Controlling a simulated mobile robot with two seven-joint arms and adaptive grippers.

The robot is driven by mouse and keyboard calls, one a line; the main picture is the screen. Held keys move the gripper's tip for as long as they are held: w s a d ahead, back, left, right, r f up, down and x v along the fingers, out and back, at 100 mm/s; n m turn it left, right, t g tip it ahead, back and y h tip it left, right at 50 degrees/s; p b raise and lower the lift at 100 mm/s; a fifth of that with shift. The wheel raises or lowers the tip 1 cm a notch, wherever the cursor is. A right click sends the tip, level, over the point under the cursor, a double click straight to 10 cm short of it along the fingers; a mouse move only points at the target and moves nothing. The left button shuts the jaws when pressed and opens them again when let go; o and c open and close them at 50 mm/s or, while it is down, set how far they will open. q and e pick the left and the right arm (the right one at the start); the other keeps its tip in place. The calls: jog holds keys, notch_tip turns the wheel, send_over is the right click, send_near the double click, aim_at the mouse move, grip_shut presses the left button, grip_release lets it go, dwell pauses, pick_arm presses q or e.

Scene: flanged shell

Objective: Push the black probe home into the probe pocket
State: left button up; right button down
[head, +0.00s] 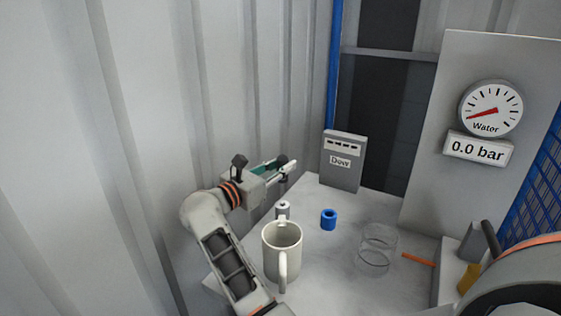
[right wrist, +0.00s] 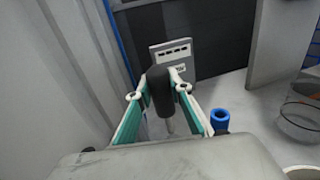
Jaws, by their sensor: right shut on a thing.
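My right gripper (head: 285,167) is shut on the black probe, above the back left of the grey bench. In the right wrist view, the black probe handle (right wrist: 160,92) stands nearly upright between the two fingers (right wrist: 163,80), and its thin pale stem (right wrist: 170,126) points down. In the head view the handle is small and partly covered by the fingers. A small grey fitting with a pale top (head: 283,208) stands below the gripper, behind the mug; I cannot tell for sure whether it is the probe pocket. The stem's lower end is not clear. My left gripper is not in view.
A grey "Dew" box (head: 342,162) stands at the back. A cream mug (head: 282,252), a blue ring (head: 328,219), a clear glass (head: 377,248) and an orange stick (head: 418,259) are on the bench (head: 335,280). A gauge panel (head: 450,200) reading 0.0 bar rises at right.

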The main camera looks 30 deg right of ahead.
aim_at(281, 181)
jog(key=shift+f, duration=0.6)
jog(key=shift+f+b, duration=0.3)
jog(key=shift+b, duration=0.05)
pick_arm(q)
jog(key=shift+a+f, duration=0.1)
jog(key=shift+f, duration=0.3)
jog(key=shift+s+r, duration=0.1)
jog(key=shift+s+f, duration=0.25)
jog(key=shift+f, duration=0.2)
pick_arm(e)
jog(key=shift+a, duration=0.1)
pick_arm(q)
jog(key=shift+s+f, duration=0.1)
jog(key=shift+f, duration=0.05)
pick_arm(e)
jog(key=shift+r, duration=0.1)
dwell(0.5)
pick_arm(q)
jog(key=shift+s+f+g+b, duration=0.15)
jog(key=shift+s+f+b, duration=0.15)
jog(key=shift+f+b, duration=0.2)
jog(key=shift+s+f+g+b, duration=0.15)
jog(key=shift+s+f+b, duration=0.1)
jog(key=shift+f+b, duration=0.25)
pick_arm(e)
jog(key=shift+a+f, duration=0.15)
jog(key=shift+f, duration=1.15)
jog(key=shift+r, duration=0.15)
